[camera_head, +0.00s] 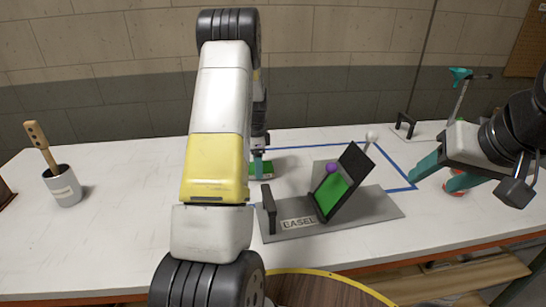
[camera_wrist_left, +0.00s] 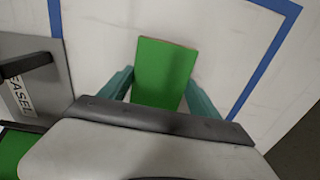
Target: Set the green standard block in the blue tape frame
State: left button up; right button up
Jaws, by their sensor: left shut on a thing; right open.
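The green block (camera_head: 266,168) is held by my left gripper (camera_head: 259,165), behind my left forearm, which hides part of it. In the left wrist view the green block (camera_wrist_left: 165,65) sits between the two teal fingers of my left gripper (camera_wrist_left: 160,92). The blue tape frame (camera_head: 320,149) is on the white table; its lines (camera_wrist_left: 263,65) run right and upper left of the block, which appears inside them. I cannot tell whether the block touches the table. My right gripper (camera_head: 424,170) is open at the right.
A red can (camera_head: 456,183) is by my right gripper. A cup with a wooden-handled tool (camera_head: 64,187) stands left; the table between is clear.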

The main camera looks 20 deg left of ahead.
pick_arm(q)
jog(key=shift+f, duration=0.2)
jog(key=o, duration=1.4)
jog(key=shift+r, duration=0.1)
jog(key=s+d+r+n+t, duration=0.1)
jog(key=s+d+r+n, duration=0.15)
jog(key=r, duration=0.75)
jog(key=s+d+r+n+t, duration=0.1)
jog(key=s+d+r, duration=0.15)
jog(key=r, duration=0.85)
jog(key=s+d+r+n+t, duration=0.1)
jog(key=s+d+r+n, duration=0.1)
jog(key=s, duration=0.6)
jog(key=s+d+r+n+t+h, duration=0.1)
jog(key=s+d+r+n, duration=0.1)
jog(key=s+d, duration=0.3)
jog(key=s+d+r+n+t+h, duration=0.1)
jog(key=s+d+n, duration=0.3)
jog(key=s, duration=0.8)
jog(key=shift+s+d+r+n+t, duration=0.15)
jog(key=shift+r+n+t, duration=0.2)
jog(key=shift+r+t, duration=0.25)
